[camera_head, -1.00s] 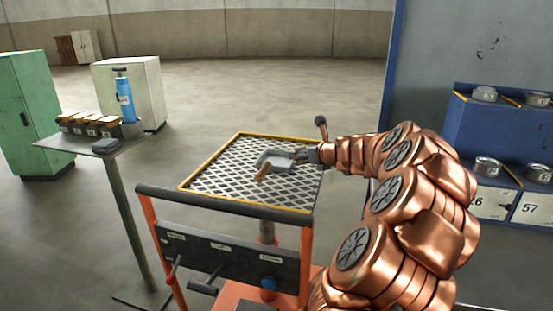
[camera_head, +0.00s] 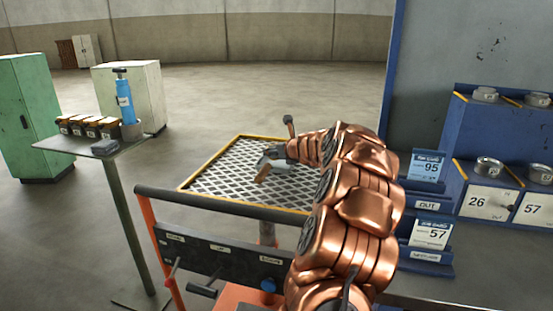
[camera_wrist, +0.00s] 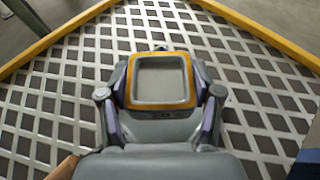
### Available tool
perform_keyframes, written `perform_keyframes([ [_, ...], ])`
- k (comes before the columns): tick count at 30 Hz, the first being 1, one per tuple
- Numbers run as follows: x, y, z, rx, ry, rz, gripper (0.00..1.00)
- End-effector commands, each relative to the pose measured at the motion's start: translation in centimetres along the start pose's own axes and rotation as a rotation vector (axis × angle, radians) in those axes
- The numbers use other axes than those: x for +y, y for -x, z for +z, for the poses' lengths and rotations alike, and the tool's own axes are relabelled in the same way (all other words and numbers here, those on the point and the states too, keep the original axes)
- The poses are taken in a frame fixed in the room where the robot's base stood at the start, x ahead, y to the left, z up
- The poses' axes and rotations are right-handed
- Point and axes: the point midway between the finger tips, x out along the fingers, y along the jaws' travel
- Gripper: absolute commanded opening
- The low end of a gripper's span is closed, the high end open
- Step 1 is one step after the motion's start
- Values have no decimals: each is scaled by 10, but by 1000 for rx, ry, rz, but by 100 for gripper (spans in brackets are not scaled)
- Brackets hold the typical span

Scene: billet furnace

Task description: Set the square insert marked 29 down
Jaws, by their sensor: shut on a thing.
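The square insert (camera_wrist: 160,80) has an orange rim and a grey recessed face in the wrist view. My gripper (camera_wrist: 160,90) is shut on it, with one finger on each of its left and right sides. In the head view my gripper (camera_head: 271,157) is small and the insert is hard to make out.
The mesh top has a raised yellow rim and free room around the gripper. A small brown piece (camera_head: 263,174) shows beside the gripper. At right stands a blue rack (camera_head: 455,141) with rings and cards.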

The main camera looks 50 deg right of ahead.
Motion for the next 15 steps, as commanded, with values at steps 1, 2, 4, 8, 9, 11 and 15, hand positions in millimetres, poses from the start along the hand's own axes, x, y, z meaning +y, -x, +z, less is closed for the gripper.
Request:
perform_keyframes([
  [1, 1, -4, -9, -1, -1, 2, 0],
  [2, 1, -6, -13, -1, -2, 2, 0],
  [4, 0, -8, -20, -1, -2, 2, 0],
  [8, 0, -9, -23, -2, 0, 0, 0],
  [9, 0, -9, -23, -2, 0, 0, 0],
  [11, 0, -9, -22, -2, 0, 0, 0],
  [15, 0, -9, -23, -2, 0, 0, 0],
])
